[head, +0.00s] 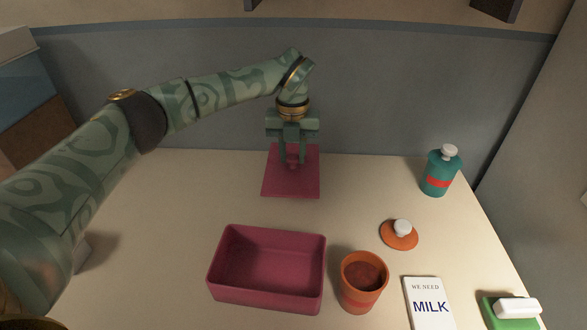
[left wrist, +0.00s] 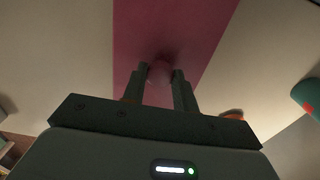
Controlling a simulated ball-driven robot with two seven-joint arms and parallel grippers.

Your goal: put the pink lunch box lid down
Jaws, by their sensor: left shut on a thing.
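The pink lunch box lid (head: 292,184) is a flat square near the back of the counter, behind the box. My left gripper (head: 292,160) points down over it, shut on the lid's small knob. In the left wrist view the lid (left wrist: 170,30) spreads beneath the fingers (left wrist: 160,75), with the knob between them. I cannot tell whether the lid touches the counter. The pink lunch box (head: 267,265) stands open and empty, nearer the front. My right gripper is not in view.
An orange cup (head: 362,283) stands right of the box, with an orange lid (head: 399,236) behind it. A teal bottle (head: 440,172) stands at the back right. A milk note (head: 428,304) and a green block with a white piece (head: 512,312) lie at the front right. The left of the counter is mostly clear.

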